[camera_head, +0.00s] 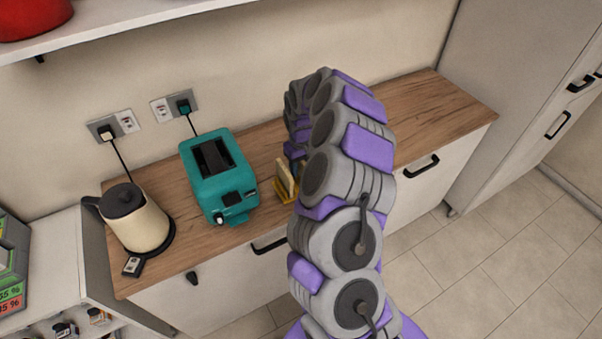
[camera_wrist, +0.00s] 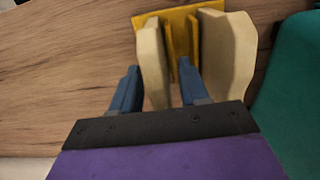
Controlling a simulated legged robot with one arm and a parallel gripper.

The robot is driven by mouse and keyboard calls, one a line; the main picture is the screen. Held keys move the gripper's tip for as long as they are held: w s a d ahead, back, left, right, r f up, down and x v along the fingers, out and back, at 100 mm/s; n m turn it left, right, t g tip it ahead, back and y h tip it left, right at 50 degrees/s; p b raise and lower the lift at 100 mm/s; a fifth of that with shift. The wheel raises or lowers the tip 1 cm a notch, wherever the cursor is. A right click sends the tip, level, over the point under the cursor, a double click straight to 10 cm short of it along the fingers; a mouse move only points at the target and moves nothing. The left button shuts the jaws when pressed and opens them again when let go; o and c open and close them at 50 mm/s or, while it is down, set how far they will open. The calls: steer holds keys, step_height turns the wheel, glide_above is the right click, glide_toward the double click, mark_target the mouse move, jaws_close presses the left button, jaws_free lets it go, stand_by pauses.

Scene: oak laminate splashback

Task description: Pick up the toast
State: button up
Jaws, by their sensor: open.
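Two pale slices of toast stand upright in a yellow rack on the wooden counter. In the wrist view the left slice (camera_wrist: 153,62) and the right slice (camera_wrist: 228,50) flank the rack's yellow dividers (camera_wrist: 178,22). My gripper (camera_wrist: 158,66) is open, its blue fingers on either side of the left slice, one finger at its outer side and one between it and the right slice. Contact cannot be told. In the head view a slice (camera_head: 285,177) and the rack (camera_head: 284,194) show left of my arm, which hides most of the gripper.
A teal toaster (camera_head: 238,198) stands left of the rack; a teal body (camera_wrist: 296,95) is close at the right in the wrist view. A cream kettle (camera_head: 140,222) is further left. The wooden counter (camera_head: 435,105) is clear to the right. A shelf (camera_head: 120,25) hangs above.

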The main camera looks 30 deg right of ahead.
steer(key=shift+f, duration=0.4)
jaws_close()
steer(key=shift+r, duration=0.1)
step_height(320, 180, up, 10)
steer(key=shift+f+p, duration=0.1)
steer(key=shift+p, duration=0.95)
